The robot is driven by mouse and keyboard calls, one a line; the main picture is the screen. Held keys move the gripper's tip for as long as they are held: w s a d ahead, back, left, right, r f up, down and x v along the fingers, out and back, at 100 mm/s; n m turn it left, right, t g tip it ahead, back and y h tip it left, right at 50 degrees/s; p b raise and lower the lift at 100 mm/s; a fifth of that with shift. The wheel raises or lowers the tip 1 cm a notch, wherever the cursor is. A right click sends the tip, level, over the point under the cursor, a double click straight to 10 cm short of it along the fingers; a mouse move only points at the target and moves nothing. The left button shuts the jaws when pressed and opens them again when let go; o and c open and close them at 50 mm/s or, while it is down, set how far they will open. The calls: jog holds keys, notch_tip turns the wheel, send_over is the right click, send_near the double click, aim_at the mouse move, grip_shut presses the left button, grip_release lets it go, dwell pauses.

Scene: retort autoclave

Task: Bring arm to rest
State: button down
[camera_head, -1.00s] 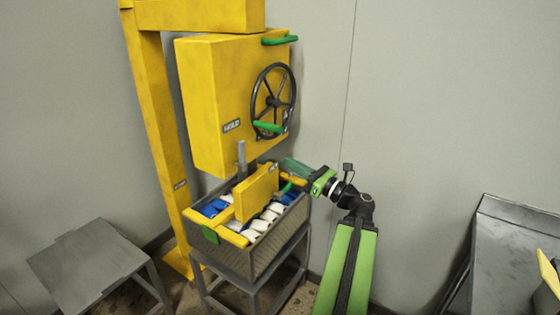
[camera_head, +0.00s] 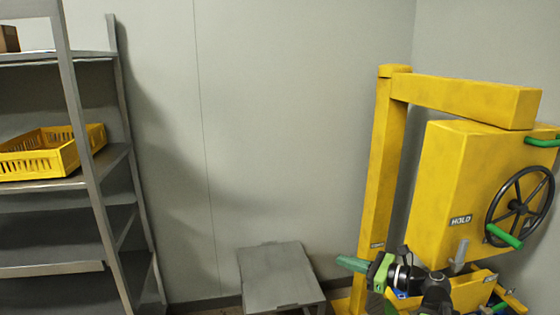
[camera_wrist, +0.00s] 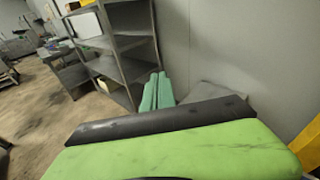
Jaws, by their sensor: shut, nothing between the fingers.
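My gripper (camera_head: 350,263) is at the lower right of the head view, its teal fingers pointing left, in front of the yellow post. In the wrist view its two teal fingers (camera_wrist: 157,90) lie side by side, shut with nothing between them. My green arm link fills the lower part of the wrist view. In the head view the dark wrist joints of my arm cover much of the basket area below the yellow machine. The gripper appears clear of the small grey table (camera_head: 280,277).
The yellow machine (camera_head: 470,180) with a black handwheel (camera_head: 519,208) and green handles stands right, held by a yellow post (camera_head: 385,165). A grey shelf rack (camera_head: 90,180) with a yellow crate (camera_head: 45,155) stands left. Bare wall lies between.

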jog(key=s+a+f+n+g+h+p, duration=0.25)
jog(key=a+f+n+g, duration=0.35)
jog(key=a, duration=0.3)
jog(key=s+a+f+n+g+h+p, duration=0.1)
jog(key=s+a+f+n+g+h, duration=0.25)
jog(key=a+f+n, duration=0.4)
jog(key=s+d+f+n+h, duration=0.3)
jog(key=d+n+h, duration=0.3)
jog(key=d+n, duration=0.4)
jog(key=shift+n+g+h, duration=0.4)
jog(key=shift+n+g, duration=0.05)
jog(key=shift+n, duration=0.2)
jog(key=shift+d, duration=0.15)
